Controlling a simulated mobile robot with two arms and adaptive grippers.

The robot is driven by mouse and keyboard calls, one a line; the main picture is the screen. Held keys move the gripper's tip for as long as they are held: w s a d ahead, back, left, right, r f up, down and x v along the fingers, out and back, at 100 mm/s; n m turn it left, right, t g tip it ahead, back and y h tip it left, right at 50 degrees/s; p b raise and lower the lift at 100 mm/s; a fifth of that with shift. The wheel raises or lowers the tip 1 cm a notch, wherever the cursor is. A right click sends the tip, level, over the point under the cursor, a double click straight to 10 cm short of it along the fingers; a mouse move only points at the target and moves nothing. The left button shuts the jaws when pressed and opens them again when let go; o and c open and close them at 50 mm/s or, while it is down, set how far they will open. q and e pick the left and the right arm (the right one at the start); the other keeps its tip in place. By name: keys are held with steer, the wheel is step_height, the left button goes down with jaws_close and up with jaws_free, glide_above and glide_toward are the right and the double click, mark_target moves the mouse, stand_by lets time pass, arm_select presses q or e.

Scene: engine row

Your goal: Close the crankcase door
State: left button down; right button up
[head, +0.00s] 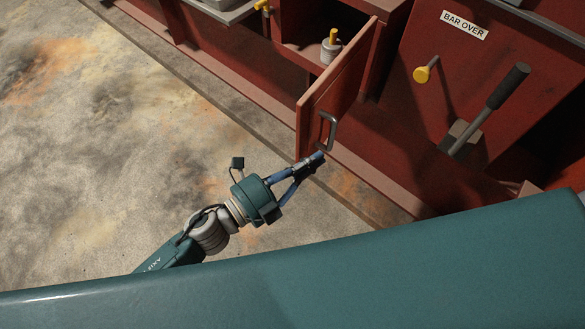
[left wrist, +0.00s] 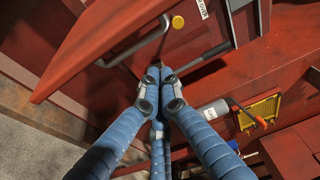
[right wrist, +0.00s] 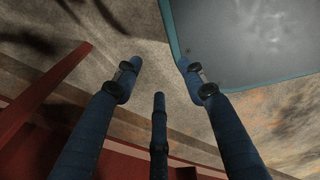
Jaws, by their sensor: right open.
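The red crankcase door (head: 338,85) stands open in the head view, swung out from its opening (head: 302,35). It carries a grey bar handle (head: 328,132) near its free edge. My left gripper (head: 314,159) is just below the handle. In the left wrist view its fingertips (left wrist: 159,76) are together with nothing seen between them, and the door (left wrist: 88,45) and handle (left wrist: 137,46) lie above. I cannot tell whether the fingers touch the handle or door. My right gripper (right wrist: 158,78) is open and empty, apart from the door, and shows only in the right wrist view.
A grey fitting with a yellow top (head: 330,48) is inside the opening. To the right are a yellow-knobbed lever (head: 424,73), a black-gripped lever (head: 500,95) and a BAR OVER label (head: 464,25). The stained floor (head: 90,170) at left is clear.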

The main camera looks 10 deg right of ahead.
mark_target(302, 150)
arm_select(q)
steer(key=shift+w+a+f+p, duration=0.1)
steer(key=shift+w+a, duration=0.15)
steer(key=shift+w, duration=0.35)
steer(key=shift+w+a+r+p, duration=0.15)
steer(key=shift+w+a, duration=0.15)
steer(key=shift+w, duration=0.25)
steer(key=shift+w+a+f+p, duration=0.15)
steer(key=shift+w+a, duration=0.1)
steer(key=shift+w, duration=0.35)
